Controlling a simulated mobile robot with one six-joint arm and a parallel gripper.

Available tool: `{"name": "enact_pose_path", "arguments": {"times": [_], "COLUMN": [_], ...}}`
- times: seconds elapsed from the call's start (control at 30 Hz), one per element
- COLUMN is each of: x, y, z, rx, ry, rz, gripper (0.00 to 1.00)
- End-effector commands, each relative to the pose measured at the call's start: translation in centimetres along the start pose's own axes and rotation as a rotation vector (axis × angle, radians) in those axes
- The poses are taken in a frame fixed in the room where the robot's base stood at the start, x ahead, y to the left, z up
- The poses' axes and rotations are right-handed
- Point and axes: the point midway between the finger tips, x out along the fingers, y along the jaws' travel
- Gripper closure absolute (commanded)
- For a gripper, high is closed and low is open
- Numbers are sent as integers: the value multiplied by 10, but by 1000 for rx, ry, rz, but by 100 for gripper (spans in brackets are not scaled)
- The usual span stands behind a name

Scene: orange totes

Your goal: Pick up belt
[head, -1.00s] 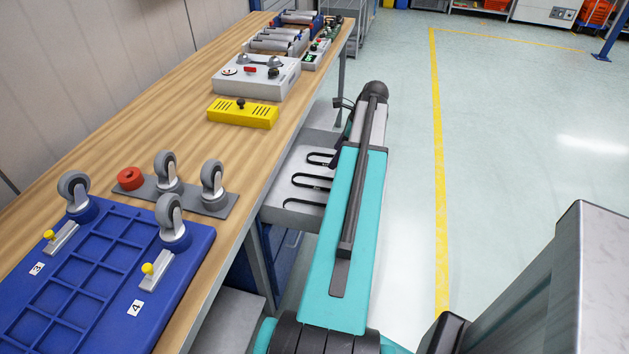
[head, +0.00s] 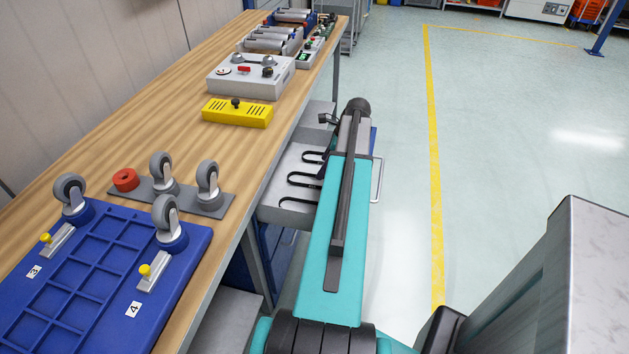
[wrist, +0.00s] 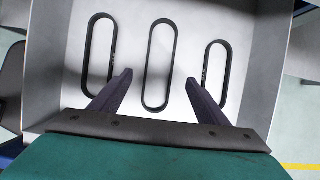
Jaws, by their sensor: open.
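Three black looped belts lie apart in an open grey drawer. In the wrist view they are the left belt (wrist: 88,55), the longer middle belt (wrist: 149,65) and the shorter right belt (wrist: 227,75). In the head view, belts (head: 300,180) show partly left of my arm, which hides the rest. My gripper (wrist: 158,78) is open and empty, its two dark fingers spread over the drawer. The fingertips appear either side of the lower middle belt. I cannot tell the height above it.
The drawer (head: 275,212) sticks out under the wooden workbench (head: 165,100), with its walls around the belts. A blue tray (head: 100,270), casters, a yellow box (head: 237,113) and a grey control box (head: 250,78) stand on the bench.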

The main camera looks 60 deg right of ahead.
Motion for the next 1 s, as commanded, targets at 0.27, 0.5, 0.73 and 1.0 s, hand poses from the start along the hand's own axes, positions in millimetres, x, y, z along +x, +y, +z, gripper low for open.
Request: {"name": "enact_pose_path", "arguments": {"times": [0.27, 0.5, 0.73, 1.0], "x": [20, 20, 23, 43], "y": [0, 0, 0, 1], "z": [0, 0, 0, 1], "rx": [0, 0, 0, 1], "ry": [0, 0, 0, 0], "rz": [0, -1, -1, 0], "gripper": [31, 31, 31, 31]}}
